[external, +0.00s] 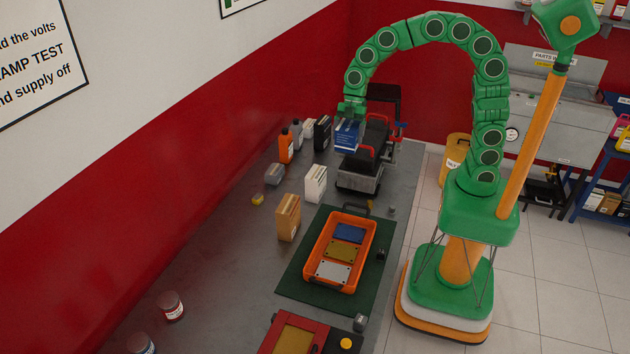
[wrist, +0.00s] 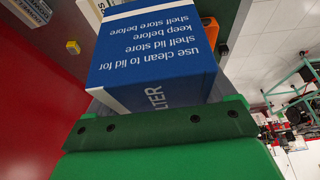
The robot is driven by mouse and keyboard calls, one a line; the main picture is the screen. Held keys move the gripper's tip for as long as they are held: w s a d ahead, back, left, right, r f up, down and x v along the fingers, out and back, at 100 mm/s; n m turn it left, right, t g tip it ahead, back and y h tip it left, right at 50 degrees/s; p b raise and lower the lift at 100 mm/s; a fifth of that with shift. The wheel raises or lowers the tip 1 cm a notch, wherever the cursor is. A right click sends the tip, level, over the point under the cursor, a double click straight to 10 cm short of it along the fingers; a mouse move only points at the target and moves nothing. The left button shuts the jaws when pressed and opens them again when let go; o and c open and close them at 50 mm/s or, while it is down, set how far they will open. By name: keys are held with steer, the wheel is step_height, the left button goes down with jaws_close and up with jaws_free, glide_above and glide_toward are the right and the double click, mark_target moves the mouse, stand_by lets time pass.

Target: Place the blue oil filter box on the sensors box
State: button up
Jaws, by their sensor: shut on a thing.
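The blue oil filter box (external: 347,136) is held in my gripper (external: 350,112), which comes down on it from above. In the wrist view the blue box (wrist: 150,65) has a white band and upside-down white print, and it sits against the green gripper (wrist: 160,125). I cannot read which box is the sensors box. A white box (external: 316,183) and a tan box (external: 288,217) stand upright on the bench, nearer the camera.
A dark machine with red handles (external: 360,175) stands right beside the held box. Orange (external: 286,147) and grey bottles are to its left. An orange tray (external: 312,254) with coloured plates lies on a green mat (external: 294,284). The bench left of the mat is mostly clear.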

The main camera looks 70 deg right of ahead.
steer(key=shift+w+a+f, duration=0.6)
steer(key=shift+w+f, duration=0.9)
steer(key=shift+w, duration=0.3)
steer(key=shift+w+a+f, duration=0.6)
steer(key=shift+w+f, duration=0.85)
steer(key=shift+w, duration=0.35)
steer(key=shift+w+a+f, duration=0.6)
steer(key=shift+w+f, duration=0.9)
steer(key=shift+w, duration=0.3)
steer(key=shift+w+f, duration=0.15)
steer(key=shift+f, duration=1.4)
steer(key=shift+f, duration=0.1)
steer(key=o, duration=1.1)
